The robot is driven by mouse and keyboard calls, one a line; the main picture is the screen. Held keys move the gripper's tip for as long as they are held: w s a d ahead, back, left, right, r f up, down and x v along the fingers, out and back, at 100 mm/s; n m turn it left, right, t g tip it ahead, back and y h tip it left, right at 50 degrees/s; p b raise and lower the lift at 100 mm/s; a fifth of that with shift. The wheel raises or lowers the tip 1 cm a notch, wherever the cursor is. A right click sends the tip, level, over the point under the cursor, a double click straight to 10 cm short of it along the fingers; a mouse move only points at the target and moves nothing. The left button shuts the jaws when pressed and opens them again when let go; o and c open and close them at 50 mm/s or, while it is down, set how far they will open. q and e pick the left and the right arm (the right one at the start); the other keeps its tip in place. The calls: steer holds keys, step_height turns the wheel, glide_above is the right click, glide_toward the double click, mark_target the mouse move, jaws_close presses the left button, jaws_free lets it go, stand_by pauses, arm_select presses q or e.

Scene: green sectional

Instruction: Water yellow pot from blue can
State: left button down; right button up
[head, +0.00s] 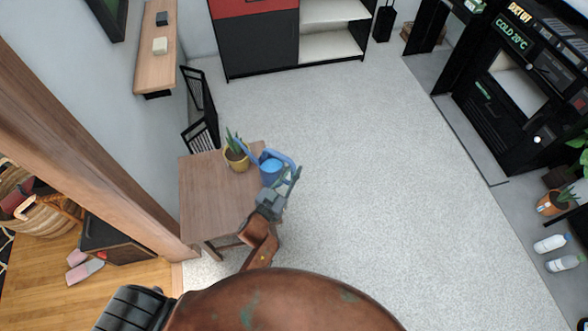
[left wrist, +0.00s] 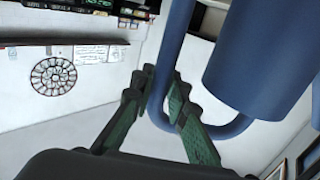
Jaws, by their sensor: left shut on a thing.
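A yellow pot (head: 237,163) with a spiky green plant stands on the brown wooden table (head: 205,190), near its far right corner. The blue can (head: 271,172) is just right of the pot, at the table's right edge, with its spout pointing toward the plant. My left gripper (head: 282,186) is at the near right side of the can. In the left wrist view, its green fingers (left wrist: 164,88) are closed on the looped handle of the can (left wrist: 265,58), whose body fills the upper right. Whether the spout touches the plant, I cannot tell. My right gripper is not in view.
A black metal chair (head: 203,120) stands behind the table against the wall. A wooden shelf (head: 155,50) hangs on the left wall. The pale floor (head: 370,170) to the right is clear. Black machines and bottles (head: 550,243) line the far right.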

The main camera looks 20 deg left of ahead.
arm_select(q)
steer(key=shift+w+a+f, duration=0.15)
steer(key=shift+w+f, duration=0.6)
steer(key=shift+w, duration=0.1)
step_height(320, 180, down, 4)
steer(key=shift+w+a+r+n+b, duration=0.15)
steer(key=shift+n+b, duration=0.55)
steer(key=shift+b, duration=0.55)
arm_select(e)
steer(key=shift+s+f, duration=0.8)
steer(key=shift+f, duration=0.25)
arm_select(q)
steer(key=shift+r, duration=0.1)
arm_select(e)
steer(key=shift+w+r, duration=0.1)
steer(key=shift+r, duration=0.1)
arm_select(q)
steer(key=shift+a+r+n+p, duration=0.1)
steer(key=shift+r+n+p, duration=0.3)
steer(key=shift+r+p, duration=0.6)
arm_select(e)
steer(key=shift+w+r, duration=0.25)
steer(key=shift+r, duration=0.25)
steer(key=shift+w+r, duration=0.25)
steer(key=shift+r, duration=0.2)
arm_select(q)
steer(key=shift+f+p, duration=0.1)
steer(key=shift+p, duration=0.25)
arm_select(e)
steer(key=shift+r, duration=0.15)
